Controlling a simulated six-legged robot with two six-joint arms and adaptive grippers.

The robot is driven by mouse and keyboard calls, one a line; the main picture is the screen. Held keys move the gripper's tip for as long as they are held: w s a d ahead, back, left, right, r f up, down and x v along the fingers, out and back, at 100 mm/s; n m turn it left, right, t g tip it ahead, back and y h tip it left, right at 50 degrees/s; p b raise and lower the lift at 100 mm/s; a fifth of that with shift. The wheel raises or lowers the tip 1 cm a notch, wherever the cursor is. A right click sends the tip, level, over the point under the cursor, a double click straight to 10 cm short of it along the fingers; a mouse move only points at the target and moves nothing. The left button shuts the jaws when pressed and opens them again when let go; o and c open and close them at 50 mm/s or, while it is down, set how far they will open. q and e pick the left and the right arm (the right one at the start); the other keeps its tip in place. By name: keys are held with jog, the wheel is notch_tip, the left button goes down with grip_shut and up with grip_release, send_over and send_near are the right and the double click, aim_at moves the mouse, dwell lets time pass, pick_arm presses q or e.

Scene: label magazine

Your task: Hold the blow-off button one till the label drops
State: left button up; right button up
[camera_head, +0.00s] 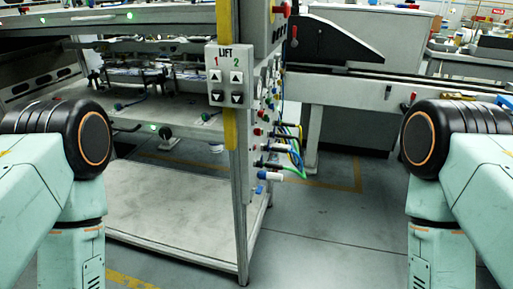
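The blow-off button one cannot be made out for certain, and no blow-off lettering is readable. A light panel marked LIFT (225,74) is fixed to the machine's front post, with columns 1 and 2. No label can be told apart. My two arms stand at the left and right edges, bent at large black joints. Neither gripper is in view.
The machine's grey metal frame (243,215) fills the left and middle, with a low bare shelf (180,215). Coloured hoses (295,150) stick out to the right of the post. A long grey bench (350,100) runs behind. The floor (345,225) at front right is clear.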

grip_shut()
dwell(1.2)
